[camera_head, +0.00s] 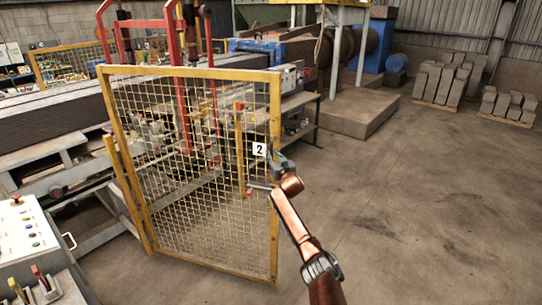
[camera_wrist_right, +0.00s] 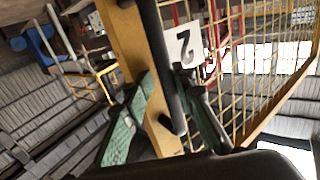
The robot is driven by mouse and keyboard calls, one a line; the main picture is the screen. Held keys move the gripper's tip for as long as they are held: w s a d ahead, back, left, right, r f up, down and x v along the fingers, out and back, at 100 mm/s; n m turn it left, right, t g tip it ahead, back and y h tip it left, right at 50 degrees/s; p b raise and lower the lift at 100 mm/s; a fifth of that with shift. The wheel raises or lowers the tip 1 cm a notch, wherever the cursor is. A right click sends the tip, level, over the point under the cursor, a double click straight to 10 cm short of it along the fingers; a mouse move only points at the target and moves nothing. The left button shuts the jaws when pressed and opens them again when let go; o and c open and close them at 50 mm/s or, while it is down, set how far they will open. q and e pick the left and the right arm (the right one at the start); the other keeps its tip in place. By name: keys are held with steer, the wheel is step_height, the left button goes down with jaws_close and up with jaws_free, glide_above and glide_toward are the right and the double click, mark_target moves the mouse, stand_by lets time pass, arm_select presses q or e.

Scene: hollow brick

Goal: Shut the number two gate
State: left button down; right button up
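My right gripper (camera_head: 279,160) is at the gate's right-hand bar, just beside the sign. In the right wrist view, its green-padded fingers (camera_wrist_right: 166,85) are spread apart. A black handle bar (camera_wrist_right: 160,60) on the gate's yellow frame runs between them. I cannot tell whether either finger touches it. My left gripper is not in view.
Behind the mesh stand machinery and a red frame (camera_head: 180,60). A control panel (camera_head: 25,230) is at the lower left. Concrete blocks (camera_head: 441,82) stand on pallets at the back right. The concrete floor (camera_head: 430,210) to the right is clear.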

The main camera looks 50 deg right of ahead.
steer(key=shift+o, duration=0.9)
steer(key=shift+f, duration=0.1)
steer(key=shift+w+a, duration=0.15)
steer(key=v, duration=1.2)
steer(key=shift+c, duration=0.2)
